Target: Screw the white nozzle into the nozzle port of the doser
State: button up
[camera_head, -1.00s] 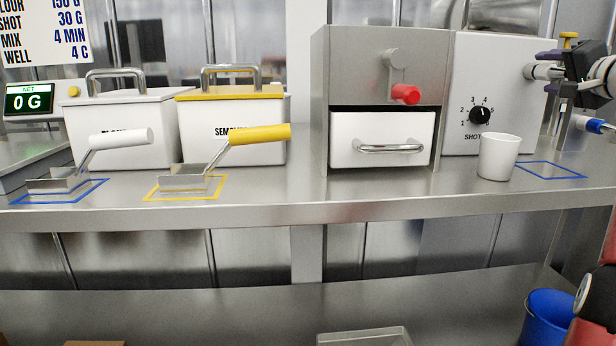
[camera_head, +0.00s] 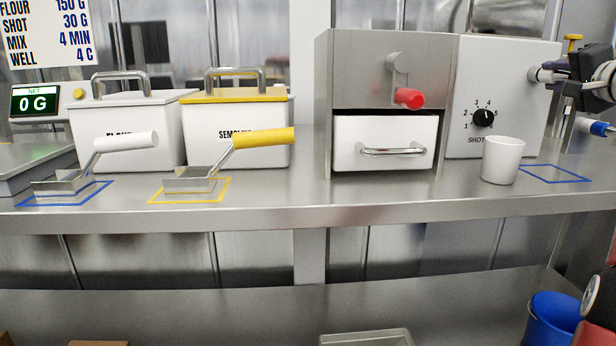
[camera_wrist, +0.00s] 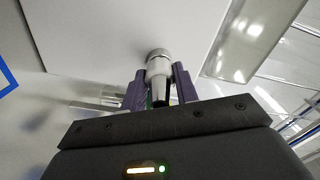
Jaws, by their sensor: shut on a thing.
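The doser (camera_head: 520,60) is the white box with a black SHOT dial, on the right of the counter. My gripper (camera_head: 550,75) is at its right side, partly cut off by the picture edge. In the wrist view my gripper (camera_wrist: 158,82) has its purple fingers closed on both sides of the white nozzle (camera_wrist: 158,66). The nozzle's far end meets a round metal collar at the doser's white side wall (camera_wrist: 105,35), in line with it. The port itself is hidden behind the nozzle, so I cannot tell how deep it sits.
A white cup (camera_head: 502,160) stands in front of the doser, beside a blue outlined square (camera_head: 556,180). A grey cabinet with a drawer (camera_head: 383,143) adjoins the doser on the left. A blue bucket (camera_head: 553,318) is below on the right.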

jog(key=m+p, duration=0.1)
jog(key=m, duration=0.1)
jog(key=m+p, duration=0.1)
jog(key=m, duration=0.1)
jog(key=shift+r+m+p, duration=0.3)
jog(key=shift+r+p, duration=0.1)
jog(key=m+p, duration=0.3)
jog(key=m, duration=0.1)
jog(key=shift+f+m+b, duration=0.45)
jog(key=shift+m+b, duration=0.05)
jog(key=shift+m, duration=0.2)
jog(key=shift+m, duration=0.4)
jog(key=m, duration=0.2)
jog(key=shift+m, duration=0.3)
jog(key=m, duration=0.4)
jog(key=shift+m, duration=0.3)
jog(key=m, duration=0.3)
jog(key=shift+w+m, duration=0.1)
jog(key=shift+m, duration=0.3)
